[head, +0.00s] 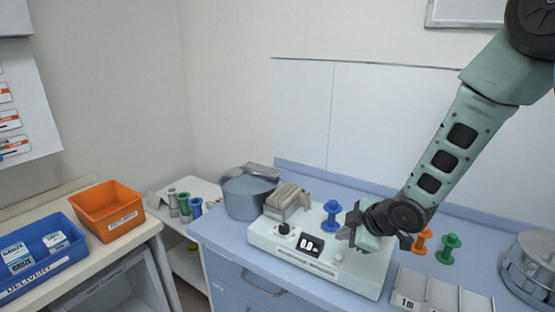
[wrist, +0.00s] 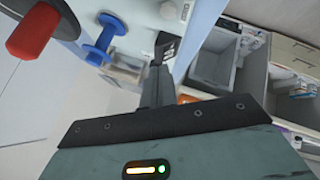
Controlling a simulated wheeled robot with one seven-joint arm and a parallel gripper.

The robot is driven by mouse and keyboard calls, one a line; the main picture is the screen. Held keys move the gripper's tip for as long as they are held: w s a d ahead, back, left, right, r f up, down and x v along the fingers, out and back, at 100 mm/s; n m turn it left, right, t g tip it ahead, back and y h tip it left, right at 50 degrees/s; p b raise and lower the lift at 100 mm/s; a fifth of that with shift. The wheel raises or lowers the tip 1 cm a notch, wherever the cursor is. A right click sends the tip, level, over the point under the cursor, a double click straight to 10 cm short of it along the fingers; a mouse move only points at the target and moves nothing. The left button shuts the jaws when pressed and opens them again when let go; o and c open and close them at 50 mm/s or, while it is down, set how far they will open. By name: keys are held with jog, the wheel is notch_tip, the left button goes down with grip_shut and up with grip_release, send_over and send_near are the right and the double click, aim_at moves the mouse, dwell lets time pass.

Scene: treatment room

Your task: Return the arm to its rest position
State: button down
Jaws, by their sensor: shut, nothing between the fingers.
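My gripper (head: 352,238) hangs from the arm at the right of the head view, over the right part of a white device (head: 262,236) with a dark display. It is shut and empty. In the wrist view the narrow closed fingers of my gripper (wrist: 162,52) point towards the top, with the counter edge beyond. I cannot tell whether the fingertips touch the device.
A blue spool (head: 331,215) stands just left of my gripper, and orange (head: 421,240) and green (head: 448,248) spools stand right. A grey pot (head: 247,197) is left of the device; a divided rack (head: 440,290) and metal container (head: 528,265) are right. Bins (head: 108,207) stand far left.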

jog(key=s+a+r+m+g+h+b, duration=0.1)
jog(key=s+a+r+m+g, duration=0.1)
jog(key=s, duration=0.8)
jog(key=s+a+r+m+g+h, duration=0.1)
jog(key=s+a+r+m+g, duration=0.1)
jog(key=s, duration=0.8)
jog(key=s+a+r+m+g+h+b, duration=0.1)
jog(key=s+r+m+g+h, duration=0.1)
jog(key=s, duration=0.9)
jog(key=shift+a+r+m+g+b, duration=0.4)
jog(key=shift+r+m+g, duration=0.1)
jog(key=shift+r+m, duration=0.3)
